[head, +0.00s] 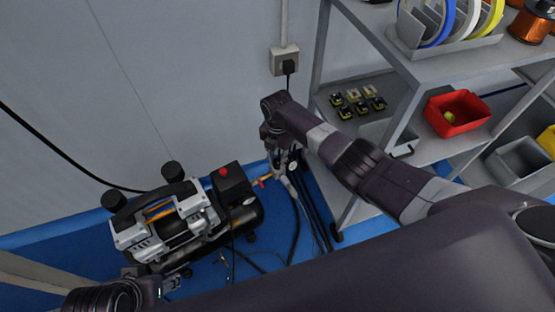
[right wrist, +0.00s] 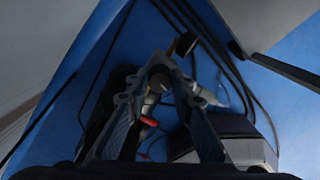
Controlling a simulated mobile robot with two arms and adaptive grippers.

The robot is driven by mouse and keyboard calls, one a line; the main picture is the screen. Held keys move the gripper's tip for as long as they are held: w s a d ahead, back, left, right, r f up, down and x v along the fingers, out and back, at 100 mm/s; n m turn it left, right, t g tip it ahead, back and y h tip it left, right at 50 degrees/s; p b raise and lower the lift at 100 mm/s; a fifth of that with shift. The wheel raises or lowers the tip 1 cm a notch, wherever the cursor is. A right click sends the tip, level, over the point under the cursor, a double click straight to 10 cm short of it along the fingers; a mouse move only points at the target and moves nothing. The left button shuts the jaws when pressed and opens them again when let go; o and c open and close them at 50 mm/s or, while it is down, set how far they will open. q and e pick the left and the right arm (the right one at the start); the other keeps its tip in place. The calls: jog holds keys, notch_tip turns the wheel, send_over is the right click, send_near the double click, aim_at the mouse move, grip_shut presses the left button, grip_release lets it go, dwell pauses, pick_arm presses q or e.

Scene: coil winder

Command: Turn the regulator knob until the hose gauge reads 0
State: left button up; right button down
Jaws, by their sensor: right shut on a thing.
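The compressor (head: 165,222), black and silver, stands on the blue floor at the left of the head view. A small white-faced gauge (head: 293,167) shows beside my right gripper, too small to read. My right gripper (head: 281,172) points down at the fittings right of the compressor. In the right wrist view my right gripper (right wrist: 168,78) has its fingers closed around a grey part at the fittings, seemingly the regulator knob, which they mostly hide. A red lever (right wrist: 148,121) lies just below it. My left gripper (head: 168,281) is partly visible at the lower left; its jaws are unclear.
Black hoses (head: 312,205) run down the wall and across the floor right of the fittings. A grey shelf (head: 440,72) with a red bin (head: 457,113) stands at the right. A wall socket (head: 284,60) is above my right gripper.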

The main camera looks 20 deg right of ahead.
aim_at(277, 161)
jog(key=shift+a, duration=0.1)
dwell(0.5)
jog(key=c, duration=1.7)
grip_release()
jog(key=shift+o, duration=0.2)
jog(key=shift+w+r, duration=0.1)
jog(key=shift+r, duration=0.45)
notch_tip(277, 161, up, 11)
